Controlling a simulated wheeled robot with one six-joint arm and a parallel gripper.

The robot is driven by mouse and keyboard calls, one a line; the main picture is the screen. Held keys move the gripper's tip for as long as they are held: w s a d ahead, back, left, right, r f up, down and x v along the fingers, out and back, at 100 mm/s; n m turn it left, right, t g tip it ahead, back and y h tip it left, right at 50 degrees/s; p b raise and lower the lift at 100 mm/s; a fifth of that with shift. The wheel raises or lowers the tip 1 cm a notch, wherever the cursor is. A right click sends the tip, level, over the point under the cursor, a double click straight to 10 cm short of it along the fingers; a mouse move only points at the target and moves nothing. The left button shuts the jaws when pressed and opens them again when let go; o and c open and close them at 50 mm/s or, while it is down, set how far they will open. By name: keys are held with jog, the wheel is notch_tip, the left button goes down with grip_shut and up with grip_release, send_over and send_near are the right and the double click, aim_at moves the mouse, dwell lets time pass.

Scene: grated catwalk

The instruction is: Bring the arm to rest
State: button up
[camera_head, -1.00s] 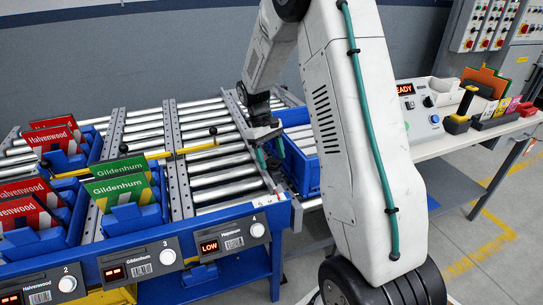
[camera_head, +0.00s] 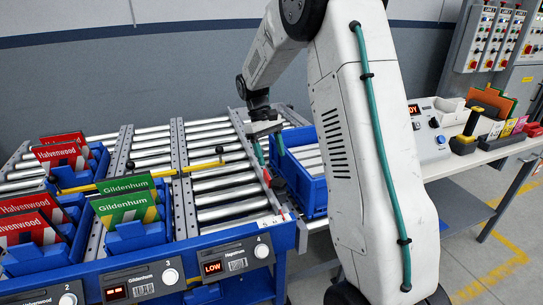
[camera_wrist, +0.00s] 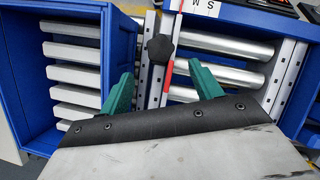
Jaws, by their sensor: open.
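My gripper (camera_head: 269,150) is raised above the roller rack, near its right rail. Its two green fingers are apart with nothing between them. The wrist view also shows the open fingers of my gripper (camera_wrist: 166,90), with a rail and a dark knob beyond them. My arm rises in front of the rack and bends down to the gripper. The arm hides part of the rack's right side and of the blue bin.
A blue bin (camera_head: 312,197) stands right of the rack, close to my gripper. Green Gildenhum cards (camera_head: 127,207) and red Halvenwood cards (camera_head: 62,151) stand in blue holders at left. Lane 4's display (camera_head: 212,267) reads LOW. A bench (camera_head: 470,160) with a control box stands at right.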

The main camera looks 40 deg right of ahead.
dwell(0.3)
jog(key=shift+m, duration=0.6)
jog(key=s, duration=0.1)
jog(key=s+a, duration=0.2)
jog(key=s, duration=0.1)
jog(key=shift+f, duration=0.25)
jog(key=s+a+r+t, duration=0.2)
jog(key=s+a+r, duration=0.2)
jog(key=s, duration=0.5)
jog(key=s+a+r+t, duration=0.2)
jog(key=s+a+r, duration=0.2)
jog(key=s, duration=0.5)
jog(key=s+a+r+t, duration=0.1)
jog(key=s+a+r, duration=0.3)
jog(key=s, duration=0.5)
jog(key=shift+s+a+r+t, duration=0.25)
jog(key=shift+a+t, duration=0.15)
jog(key=shift+a, duration=0.85)
